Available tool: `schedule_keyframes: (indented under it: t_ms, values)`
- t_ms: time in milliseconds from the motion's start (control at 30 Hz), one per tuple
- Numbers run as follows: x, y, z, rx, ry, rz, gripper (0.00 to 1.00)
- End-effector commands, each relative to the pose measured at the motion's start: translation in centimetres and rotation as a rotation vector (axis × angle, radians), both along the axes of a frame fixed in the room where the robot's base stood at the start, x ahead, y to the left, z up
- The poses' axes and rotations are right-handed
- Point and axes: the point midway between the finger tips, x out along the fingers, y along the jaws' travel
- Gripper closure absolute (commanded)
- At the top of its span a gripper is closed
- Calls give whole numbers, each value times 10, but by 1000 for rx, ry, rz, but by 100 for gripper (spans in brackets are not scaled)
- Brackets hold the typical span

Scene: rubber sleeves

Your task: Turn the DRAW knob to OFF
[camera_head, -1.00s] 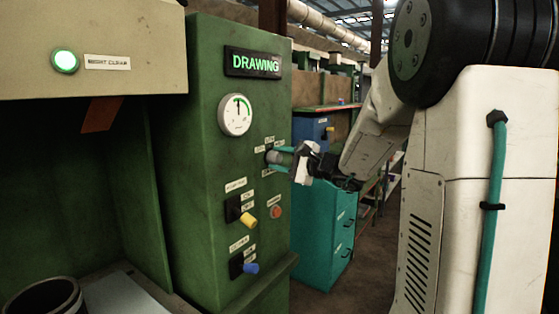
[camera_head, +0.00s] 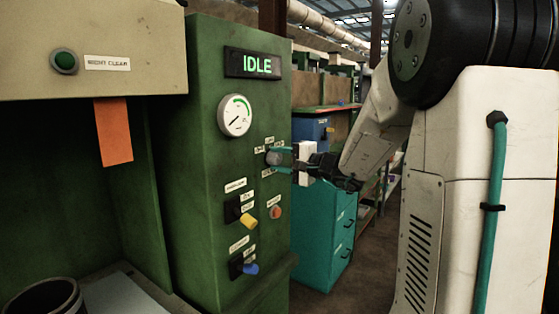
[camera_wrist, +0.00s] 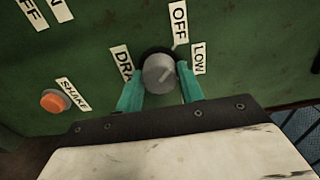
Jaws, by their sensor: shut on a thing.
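The DRAW knob (camera_head: 274,158) is a grey round knob on the green machine panel (camera_head: 205,200), among small labels. In the wrist view the knob (camera_wrist: 159,73) has the OFF label (camera_wrist: 179,20) above it, LOW (camera_wrist: 198,58) at right and a partly hidden DRAW label (camera_wrist: 123,62) at left. A pale mark near its top edge points up and right, roughly toward OFF; its exact setting is hard to tell. My gripper (camera_wrist: 161,88) is shut on the knob, one teal finger on each side. The display (camera_head: 254,63) reads IDLE.
A gauge (camera_head: 235,115) sits above the knob, its needle low. Below are a yellow switch (camera_head: 248,223), a blue switch (camera_head: 250,268) and an orange button (camera_head: 275,212). An orange flag (camera_head: 113,132) hangs at left, under an unlit NIGHT CLEAR lamp (camera_head: 64,62). A teal cabinet (camera_head: 322,235) stands behind.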

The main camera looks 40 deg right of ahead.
Motion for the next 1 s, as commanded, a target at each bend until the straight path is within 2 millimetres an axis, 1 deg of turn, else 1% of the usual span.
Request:
schedule_keyframes:
  t_ms: [233,267,300,333,667,767,1000]
  values:
    - [0,0,-2,0,4,1,85]
    - [0,0,-2,0,4,1,60]
    - [0,0,-2,0,4,1,49]
    - [0,0,-2,0,3,1,41]
    - [-3,-1,-1,1,1,0,41]
    - [-13,-5,0,-1,0,-2,41]
    - [-52,-19,-1,0,1,-4,41]
